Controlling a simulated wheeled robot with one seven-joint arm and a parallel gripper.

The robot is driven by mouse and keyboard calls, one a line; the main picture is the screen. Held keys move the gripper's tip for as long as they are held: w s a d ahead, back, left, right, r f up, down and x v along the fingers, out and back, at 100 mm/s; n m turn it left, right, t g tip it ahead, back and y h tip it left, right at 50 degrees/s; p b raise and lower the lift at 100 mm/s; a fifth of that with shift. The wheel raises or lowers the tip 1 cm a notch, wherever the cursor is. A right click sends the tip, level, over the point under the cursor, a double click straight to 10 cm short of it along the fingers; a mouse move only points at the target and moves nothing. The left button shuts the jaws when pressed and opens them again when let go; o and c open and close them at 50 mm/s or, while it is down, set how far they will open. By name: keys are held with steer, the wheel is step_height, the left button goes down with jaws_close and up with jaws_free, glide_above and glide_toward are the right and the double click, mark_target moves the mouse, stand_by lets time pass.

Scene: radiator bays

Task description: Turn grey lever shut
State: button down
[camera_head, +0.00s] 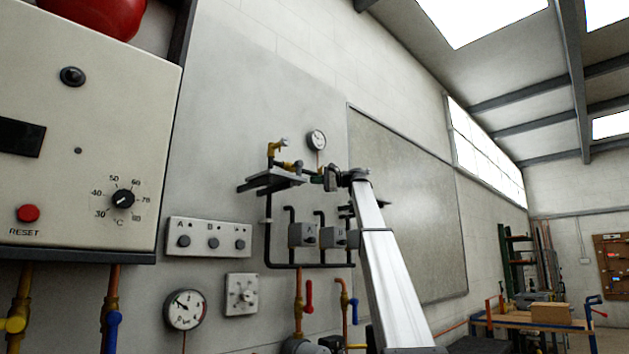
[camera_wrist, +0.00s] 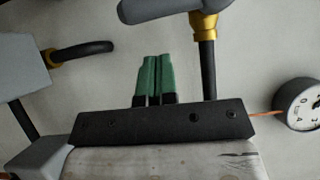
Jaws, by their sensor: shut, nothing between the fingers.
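A dark grey lever (camera_wrist: 160,9) crosses the top of the wrist view, partly cut off by the frame edge. It meets a brass collar (camera_wrist: 204,24) on a black pipe (camera_wrist: 207,68). My gripper (camera_wrist: 156,60) has green fingertips pressed together with nothing between them. The tips point toward the lever in the picture, with wall showing between, and the black pipe is to their right. In the head view my gripper (camera_head: 322,179) is at the pipework below a round gauge, where the lever cannot be made out clearly.
A round gauge (camera_wrist: 303,103) is at the wrist view's right, and a grey box (camera_wrist: 20,72) with a black pipe is at its left. In the head view, a control panel (camera_head: 75,180) stands at left, and a workbench (camera_head: 530,320) is far right.

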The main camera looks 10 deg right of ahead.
steer(key=v, duration=1)
steer(key=shift+d, duration=0.1)
